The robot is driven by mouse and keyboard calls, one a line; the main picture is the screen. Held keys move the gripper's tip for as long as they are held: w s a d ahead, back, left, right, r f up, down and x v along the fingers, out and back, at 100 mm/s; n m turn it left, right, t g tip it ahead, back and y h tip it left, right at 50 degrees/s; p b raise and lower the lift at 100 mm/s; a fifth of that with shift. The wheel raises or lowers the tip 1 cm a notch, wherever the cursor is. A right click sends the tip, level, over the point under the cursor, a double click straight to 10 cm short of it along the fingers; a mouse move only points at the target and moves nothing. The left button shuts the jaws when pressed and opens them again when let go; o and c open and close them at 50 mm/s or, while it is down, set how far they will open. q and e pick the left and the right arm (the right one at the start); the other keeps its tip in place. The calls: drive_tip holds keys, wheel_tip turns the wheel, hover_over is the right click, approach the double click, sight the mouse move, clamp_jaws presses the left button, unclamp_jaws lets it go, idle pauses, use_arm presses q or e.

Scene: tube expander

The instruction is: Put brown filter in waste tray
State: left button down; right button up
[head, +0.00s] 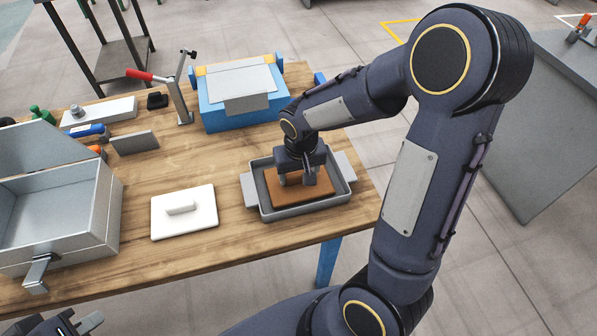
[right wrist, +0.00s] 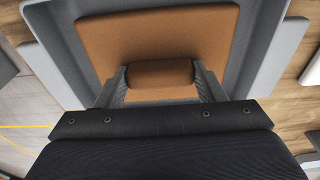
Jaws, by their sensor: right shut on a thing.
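The brown filter (head: 290,194) is a flat brown slab lying inside the grey waste tray (head: 304,212) on the wooden table. In the right wrist view the filter (right wrist: 160,30) shows a raised brown grip (right wrist: 160,72) in its middle, and the tray wall (right wrist: 68,58) runs around it. My right gripper (head: 298,178) reaches down into the tray; its fingers (right wrist: 160,84) are shut on the filter's grip. My left gripper (head: 80,323) is at the bottom left edge, away from the tray, and only partly in view; its fingertips show apart.
A white filter (head: 184,212) with a raised grip lies left of the tray. An open grey metal box (head: 60,215) stands at the left. A blue device (head: 240,95), a red-handled clamp (head: 165,80) and small tools stand behind. Bare table lies around the white filter.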

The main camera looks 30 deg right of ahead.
sight(300, 186)
drive_tip(key=shift+f, duration=0.2)
drive_tip(key=o, duration=1)
wheel_tip(300, 186, up, 12)
drive_tip(key=s, duration=0.1)
drive_tip(key=shift+s+a+r+n+t+y+p, duration=0.2)
drive_tip(key=shift+s+a+t+y, duration=0.5)
drive_tip(key=shift+s, duration=1.95)
drive_tip(key=shift+s+a+r+n+t+y, duration=0.3)
drive_tip(key=shift+s+a+t+y, duration=0.4)
drive_tip(key=shift+s, duration=1.9)
drive_tip(key=shift+s+a+r+n+t+y+p, duration=0.1)
drive_tip(key=shift+s+a+r+t+y, duration=0.45)
drive_tip(key=shift+s, duration=2.1)
